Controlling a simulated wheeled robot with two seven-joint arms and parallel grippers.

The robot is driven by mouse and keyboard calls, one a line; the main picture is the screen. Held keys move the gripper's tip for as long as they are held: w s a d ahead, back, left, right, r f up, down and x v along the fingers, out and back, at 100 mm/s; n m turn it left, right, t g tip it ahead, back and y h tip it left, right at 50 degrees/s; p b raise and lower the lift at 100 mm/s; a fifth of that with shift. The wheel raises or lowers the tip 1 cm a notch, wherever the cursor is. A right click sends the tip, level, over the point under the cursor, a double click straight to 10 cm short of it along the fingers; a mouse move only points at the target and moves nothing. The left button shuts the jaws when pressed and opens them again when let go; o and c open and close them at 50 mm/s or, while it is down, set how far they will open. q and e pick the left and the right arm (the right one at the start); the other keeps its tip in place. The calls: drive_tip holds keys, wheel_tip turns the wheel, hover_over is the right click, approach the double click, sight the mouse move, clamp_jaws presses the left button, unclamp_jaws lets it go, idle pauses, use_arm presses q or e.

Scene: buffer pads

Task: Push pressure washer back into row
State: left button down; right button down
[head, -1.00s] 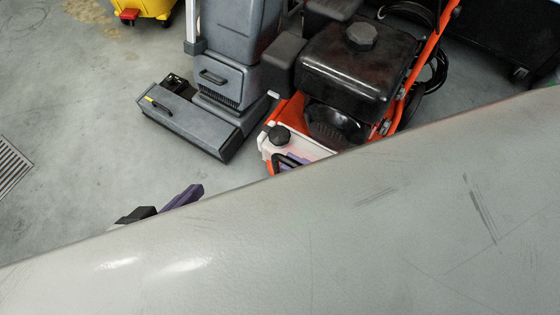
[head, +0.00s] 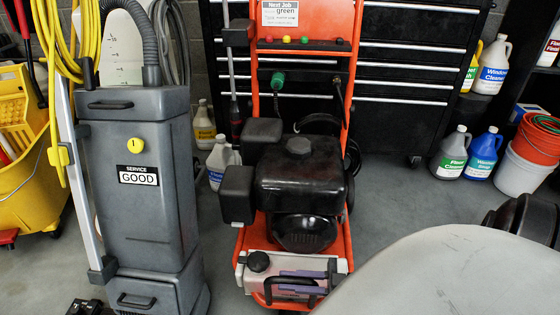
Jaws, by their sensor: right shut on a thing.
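The pressure washer (head: 298,185) stands upright in the middle of the head view, with an orange frame, a black engine and a pale tank at its lower front. My right gripper (head: 284,281), with purple fingers, is at the front of this tank, beside its black cap. It is shut on the washer at the dark tank handle, though the exact contact is hard to make out. My left gripper is not in view.
A grey upright floor machine (head: 150,220) stands close on the washer's left, with a yellow mop bucket (head: 22,175) beyond it. A black tool chest (head: 405,85) is behind the washer. Several bottles and an orange bucket (head: 537,140) stand at right. Some floor is open right of the washer.

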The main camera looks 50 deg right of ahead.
drive_tip(key=shift+w+d, duration=0.2)
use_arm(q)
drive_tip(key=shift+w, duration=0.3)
use_arm(e)
drive_tip(key=shift+w+d, duration=0.1)
drive_tip(key=shift+d, duration=0.05)
drive_tip(key=c, duration=1.6)
unclamp_jaws()
drive_tip(key=shift+d, duration=0.1)
drive_tip(key=shift+c, duration=0.2)
